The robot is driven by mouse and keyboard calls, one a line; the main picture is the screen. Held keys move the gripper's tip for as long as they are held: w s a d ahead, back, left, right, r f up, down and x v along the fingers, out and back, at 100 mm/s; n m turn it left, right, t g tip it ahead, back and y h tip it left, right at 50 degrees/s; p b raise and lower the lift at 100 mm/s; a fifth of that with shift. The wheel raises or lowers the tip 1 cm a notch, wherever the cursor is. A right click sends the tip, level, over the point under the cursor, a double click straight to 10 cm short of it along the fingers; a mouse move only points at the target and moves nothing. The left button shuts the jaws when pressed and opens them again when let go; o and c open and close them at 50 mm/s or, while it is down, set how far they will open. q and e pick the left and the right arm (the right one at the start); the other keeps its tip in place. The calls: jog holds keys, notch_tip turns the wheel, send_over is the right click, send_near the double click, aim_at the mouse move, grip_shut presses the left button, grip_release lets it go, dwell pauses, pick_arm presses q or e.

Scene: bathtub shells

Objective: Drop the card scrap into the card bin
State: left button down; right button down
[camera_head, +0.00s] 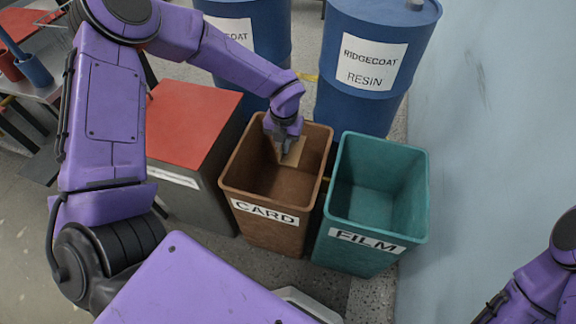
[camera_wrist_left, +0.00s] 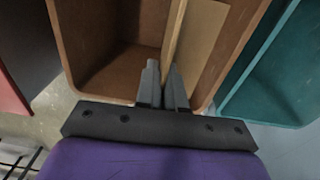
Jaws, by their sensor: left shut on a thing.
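The card scrap (camera_head: 293,152) is a flat tan piece. My left gripper (camera_head: 284,147) is shut on it and holds it over the opening of the brown card bin (camera_head: 262,226), which is labelled CARD. In the left wrist view the card scrap (camera_wrist_left: 196,45) stands between the fingers of the left gripper (camera_wrist_left: 164,82), with the brown bin (camera_wrist_left: 92,82) around and beneath it. Whether the scrap's lower edge touches the bin is hard to tell. Of my right arm, only purple links show at the lower right; its gripper is out of view.
A teal bin labelled FILM (camera_head: 365,239) stands right beside the card bin. A red-topped grey cabinet (camera_head: 190,125) is on its left. Blue resin drums (camera_head: 365,110) stand behind, and a pale wall (camera_head: 490,120) is at the right.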

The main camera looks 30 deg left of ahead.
pick_arm(q)
notch_tip(320, 180, down, 6)
jog(key=w+a+n+b, duration=0.1)
jog(key=n+b, duration=0.5)
jog(key=n, duration=0.8)
jog(key=shift+w+a, duration=0.3)
jog(key=shift+a, duration=0.5)
jog(key=c, duration=1.2)
grip_release()
jog(key=shift+o, duration=0.2)
notch_tip(320, 180, up, 10)
jog(key=p, duration=0.1)
jog(key=shift+r, duration=0.25)
